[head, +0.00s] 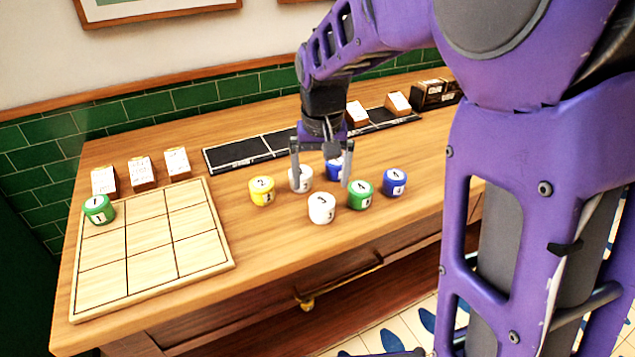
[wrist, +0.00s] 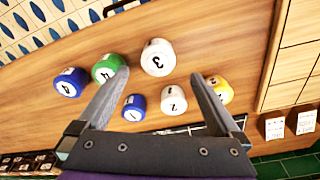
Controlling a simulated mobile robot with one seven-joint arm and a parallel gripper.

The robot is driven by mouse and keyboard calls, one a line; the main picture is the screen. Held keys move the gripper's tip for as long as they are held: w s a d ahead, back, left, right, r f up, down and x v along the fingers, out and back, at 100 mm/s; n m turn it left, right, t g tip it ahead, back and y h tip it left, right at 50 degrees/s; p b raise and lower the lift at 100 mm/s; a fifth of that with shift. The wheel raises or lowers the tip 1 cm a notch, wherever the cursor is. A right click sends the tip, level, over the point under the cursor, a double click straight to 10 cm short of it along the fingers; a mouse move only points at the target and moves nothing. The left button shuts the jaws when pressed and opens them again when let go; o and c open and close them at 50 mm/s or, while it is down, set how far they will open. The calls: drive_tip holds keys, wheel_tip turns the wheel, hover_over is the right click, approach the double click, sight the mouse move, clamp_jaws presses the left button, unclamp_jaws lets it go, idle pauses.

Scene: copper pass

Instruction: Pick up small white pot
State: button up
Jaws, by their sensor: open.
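Two white pots with number labels stand on the wooden counter. The front white pot (head: 321,208) shows as the larger one, marked 3, in the wrist view (wrist: 158,57), just beyond my fingertips. The back white pot (head: 300,180) looks smaller in the wrist view (wrist: 173,101) and lies between the lines of my fingers, nearer the right one. My gripper (head: 321,172) points down over the pot group, open and empty. Its left finger partly covers the back white pot in the head view. I cannot tell the exact height of the fingertips.
Close by stand a yellow pot (head: 261,191), a green pot (head: 360,195), a blue pot (head: 394,182) and another blue pot (head: 333,169). A grid board (head: 205,250) with a green pot (head: 99,209) lies left. Black trays (head: 239,153) lie behind. The counter's front is clear.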

sight(322, 201)
drive_tip(key=f, duration=0.2)
drive_tip(key=f+b, duration=0.1)
drive_tip(key=f, duration=0.2)
drive_tip(key=w+f, duration=0.1)
drive_tip(key=f, duration=0.1)
drive_tip(key=shift+d+f, duration=0.15)
drive_tip(key=shift+f, duration=0.25)
drive_tip(key=c, duration=1.5)
wheel_tip(322, 201, up, 10)
drive_tip(key=shift+r+p, duration=0.1)
drive_tip(key=shift+p, duration=0.7)
drive_tip(key=shift+c, duration=0.2)
